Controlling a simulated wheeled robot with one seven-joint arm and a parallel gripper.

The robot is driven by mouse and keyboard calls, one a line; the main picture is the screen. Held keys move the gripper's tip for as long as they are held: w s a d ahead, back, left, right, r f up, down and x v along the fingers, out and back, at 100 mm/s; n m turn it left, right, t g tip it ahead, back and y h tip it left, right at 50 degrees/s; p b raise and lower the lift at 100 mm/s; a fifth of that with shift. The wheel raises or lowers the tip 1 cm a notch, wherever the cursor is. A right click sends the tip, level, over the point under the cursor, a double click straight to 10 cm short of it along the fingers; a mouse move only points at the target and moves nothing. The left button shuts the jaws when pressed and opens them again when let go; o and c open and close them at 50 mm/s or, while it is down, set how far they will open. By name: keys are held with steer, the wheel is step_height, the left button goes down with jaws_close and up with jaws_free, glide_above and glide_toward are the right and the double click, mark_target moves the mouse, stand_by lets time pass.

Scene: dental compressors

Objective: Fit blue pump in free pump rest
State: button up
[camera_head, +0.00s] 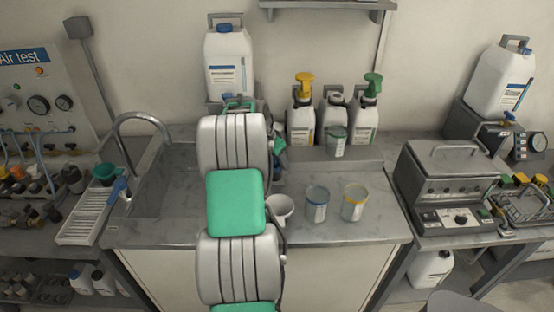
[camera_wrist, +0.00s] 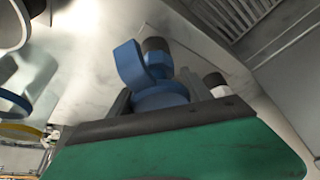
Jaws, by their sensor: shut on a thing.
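The blue pump (camera_wrist: 133,66) shows in the wrist view, with a curved blue spout, a dark collar and a round blue base. My gripper (camera_wrist: 160,97) is shut on it, with dark fingers on either side of the blue base. In the head view my own arm hides the gripper and most or all of the pump. Two bottles on the rear ledge carry a yellow pump (camera_head: 304,84) and a green pump (camera_head: 372,85). A bottle with a grey top (camera_head: 335,112) stands between them. I cannot make out a free pump rest.
A white funnel (camera_head: 279,211), a blue-rimmed cup (camera_head: 316,206) and a yellow-rimmed cup (camera_head: 353,205) stand on the counter. A teal-rimmed cup (camera_head: 336,143) is behind them. A sink (camera_head: 153,190) and white drip tray (camera_head: 85,218) are left; a metal unit (camera_head: 446,180) is right.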

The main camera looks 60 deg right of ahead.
steer(key=o, duration=1.5)
steer(key=shift+f, duration=0.1)
steer(key=b+v, duration=0.1)
steer(key=v, duration=0.7)
